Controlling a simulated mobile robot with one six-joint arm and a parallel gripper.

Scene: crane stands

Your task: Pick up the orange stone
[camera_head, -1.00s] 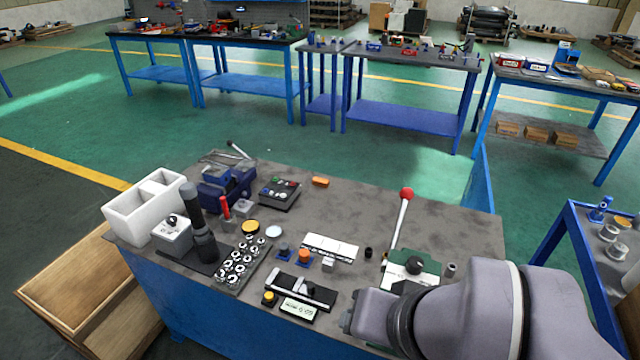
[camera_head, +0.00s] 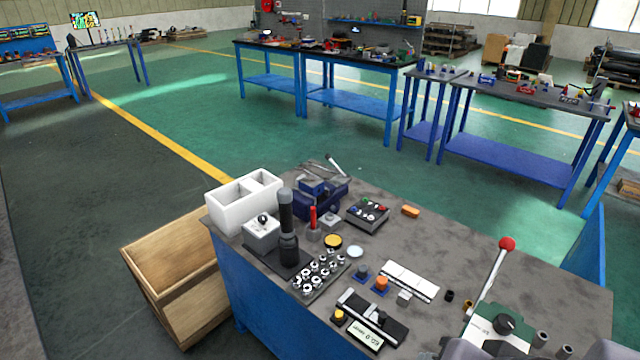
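A small orange block (camera_head: 410,211), which looks like the orange stone, lies flat on the grey top of the near workbench (camera_head: 450,240), towards its far edge. It stands apart from other things, to the right of a dark box with coloured knobs (camera_head: 367,214). A second orange item, a knob-like piece (camera_head: 381,283) on a small blue base, stands nearer the middle of the bench. My gripper is not in view; only grey parts of my arm show at the bottom right edge.
A white bin (camera_head: 243,203), a blue vise (camera_head: 318,197), a black upright tool (camera_head: 287,230) and a tray of metal collets (camera_head: 319,273) crowd the left. A green press (camera_head: 497,328) with a red-knobbed lever (camera_head: 507,244) stands right. The bench around the orange block is clear.

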